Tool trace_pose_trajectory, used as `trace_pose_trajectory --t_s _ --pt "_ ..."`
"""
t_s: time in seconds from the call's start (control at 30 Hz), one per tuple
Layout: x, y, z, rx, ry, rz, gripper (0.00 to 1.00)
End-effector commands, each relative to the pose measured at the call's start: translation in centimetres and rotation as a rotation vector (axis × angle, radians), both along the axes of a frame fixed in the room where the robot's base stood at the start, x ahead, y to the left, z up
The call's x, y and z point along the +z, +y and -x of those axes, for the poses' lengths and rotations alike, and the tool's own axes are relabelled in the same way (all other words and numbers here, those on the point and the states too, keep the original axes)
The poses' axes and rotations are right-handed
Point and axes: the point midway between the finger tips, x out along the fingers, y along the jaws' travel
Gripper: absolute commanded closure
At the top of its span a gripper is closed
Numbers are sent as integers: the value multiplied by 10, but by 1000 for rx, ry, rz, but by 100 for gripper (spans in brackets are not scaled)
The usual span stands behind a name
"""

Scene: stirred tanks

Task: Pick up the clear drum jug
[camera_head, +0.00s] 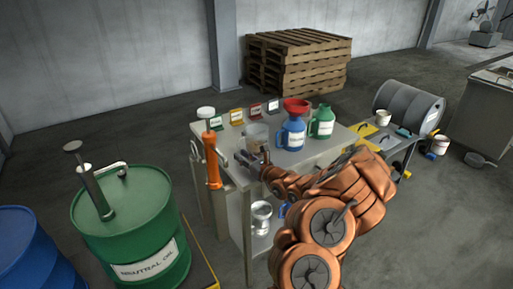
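A clear, see-through jug (257,135) stands near the left side of the metal table (233,172), left of the blue jug. My gripper (248,157) is at the table's left edge, just in front of the clear jug in the picture, and covers part of its lower side. The gripper is small and dark here. I cannot tell whether its fingers touch the jug or are open or shut. My copper-coloured arm reaches in from the lower right.
A blue jug (292,134) with a red funnel (297,107) and a green jug (322,123) stand right of it. Small coloured cards (236,116) line the back edge.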

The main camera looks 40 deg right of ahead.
Motion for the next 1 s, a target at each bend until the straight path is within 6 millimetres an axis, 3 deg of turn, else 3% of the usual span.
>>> trace_pose_trajectory --t_s 0.2,0.47,0.7,1.0 --pt "1 2 -19 0 0 1 75" --pt "1 2 -21 0 -1 1 75" --pt "1 2 -21 0 -1 1 99" --pt "1 2 -21 0 -1 1 100"
